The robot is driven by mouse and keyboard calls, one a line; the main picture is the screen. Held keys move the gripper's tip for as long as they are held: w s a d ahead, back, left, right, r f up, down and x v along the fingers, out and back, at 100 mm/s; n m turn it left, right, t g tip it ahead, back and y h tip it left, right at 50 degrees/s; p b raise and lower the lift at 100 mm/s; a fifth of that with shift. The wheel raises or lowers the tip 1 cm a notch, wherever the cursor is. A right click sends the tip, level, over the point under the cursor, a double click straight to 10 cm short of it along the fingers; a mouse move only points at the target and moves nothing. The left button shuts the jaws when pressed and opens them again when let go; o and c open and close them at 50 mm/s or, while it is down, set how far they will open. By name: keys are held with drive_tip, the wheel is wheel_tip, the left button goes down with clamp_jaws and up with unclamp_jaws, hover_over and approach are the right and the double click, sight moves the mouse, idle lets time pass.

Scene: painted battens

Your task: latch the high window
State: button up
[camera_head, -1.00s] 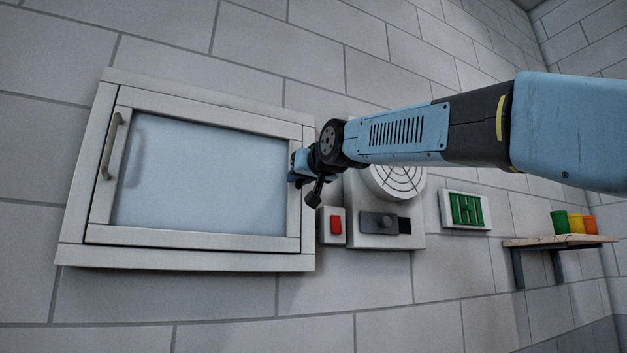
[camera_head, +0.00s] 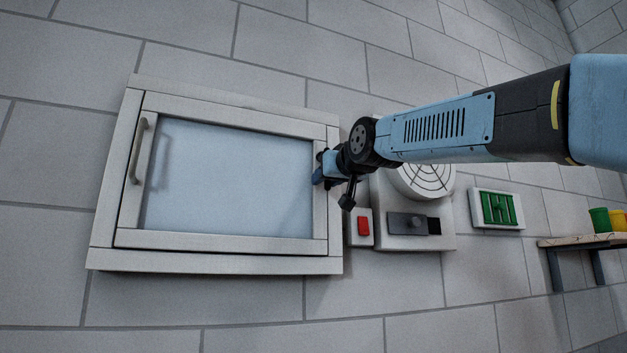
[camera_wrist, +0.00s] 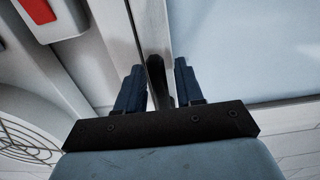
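The high window (camera_head: 230,185) is a pale pane in a light grey frame on the wall. Its sash looks closed in the head view. A grey pull handle (camera_head: 138,150) is on its left side. My gripper (camera_head: 318,170) is at the right side of the window frame, hiding that part in the head view. In the wrist view my gripper (camera_wrist: 160,80) has its two blue fingers apart, one on each side of a dark upright lever (camera_wrist: 157,75), apparently the window latch. A gap shows beside the lever near the fingertips; contact lower down is unclear.
Right of the window are a red switch (camera_head: 363,226), a grey panel with a dark slider (camera_head: 407,224) and a round vent (camera_head: 428,178). Further right are a green grille (camera_head: 497,208) and a shelf (camera_head: 575,242) with coloured cups. The wall below the window is clear.

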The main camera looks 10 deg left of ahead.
drive_tip(key=shift+o, duration=0.3)
drive_tip(key=shift+d, duration=0.1)
drive_tip(key=v, duration=1.3)
drive_tip(key=shift+s+d, duration=0.2)
drive_tip(key=shift+s, duration=0.1)
drive_tip(key=d+f+m+g+h, duration=0.1)
drive_tip(key=d+f+h, duration=0.2)
drive_tip(key=d+f, duration=0.45)
drive_tip(key=s+d+f+m+g+h, duration=0.15)
drive_tip(key=d+f, duration=0.25)
drive_tip(key=f, duration=0.7)
drive_tip(key=d+f+m+g+h, duration=0.1)
drive_tip(key=d+f+m+h, duration=0.15)
drive_tip(key=d+f, duration=0.5)
drive_tip(key=s+d+f+m+g+h, duration=0.1)
drive_tip(key=s+d+f, duration=0.2)
drive_tip(key=f, duration=0.5)
drive_tip(key=s+d+f+g+h, duration=0.1)
drive_tip(key=s+d+f, duration=0.3)
drive_tip(key=f, duration=0.4)
drive_tip(key=s+d+f+m+g+h, duration=0.1)
drive_tip(key=s+d+f+g, duration=0.2)
drive_tip(key=s+f, duration=0.2)
wheel_tip(320, 180, down, 3)
drive_tip(key=shift+d+r+m+h, duration=0.1)
drive_tip(key=shift+d+m+h, duration=0.05)
drive_tip(key=shift+m+h, duration=0.2)
